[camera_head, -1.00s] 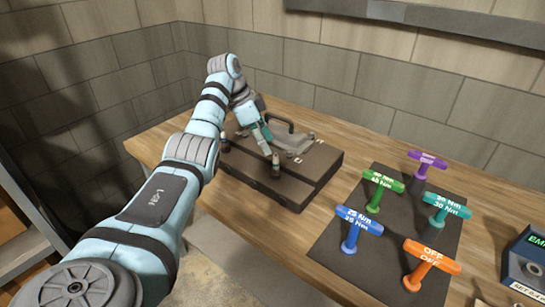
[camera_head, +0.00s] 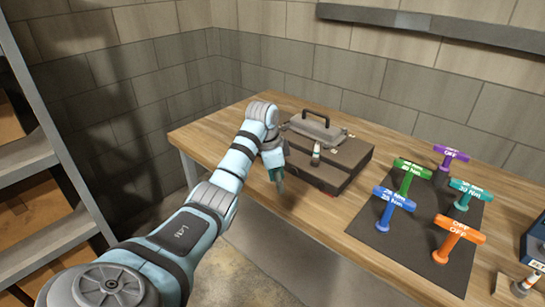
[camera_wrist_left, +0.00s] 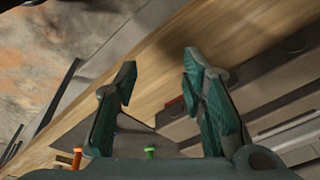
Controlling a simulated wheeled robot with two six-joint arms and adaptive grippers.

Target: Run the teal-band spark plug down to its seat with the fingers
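A small white-and-dark upright piece (camera_head: 316,154), which looks like a spark plug, stands at the front of the dark engine block (camera_head: 318,178). Its band colour and how deep it sits are too small to tell. My left gripper (camera_head: 276,172) is left of it, by the block's front left side and apart from the plug. In the left wrist view the two green fingers (camera_wrist_left: 158,68) are spread wide with nothing between them. My right gripper is in neither view.
A dark mat (camera_head: 385,240) right of the block holds several coloured T-handles, such as the blue one (camera_head: 393,205) and the orange one (camera_head: 458,230). Another plug-like piece (camera_head: 526,285) shows at the lower right. Bare wood (camera_head: 315,222) lies in front of the block.

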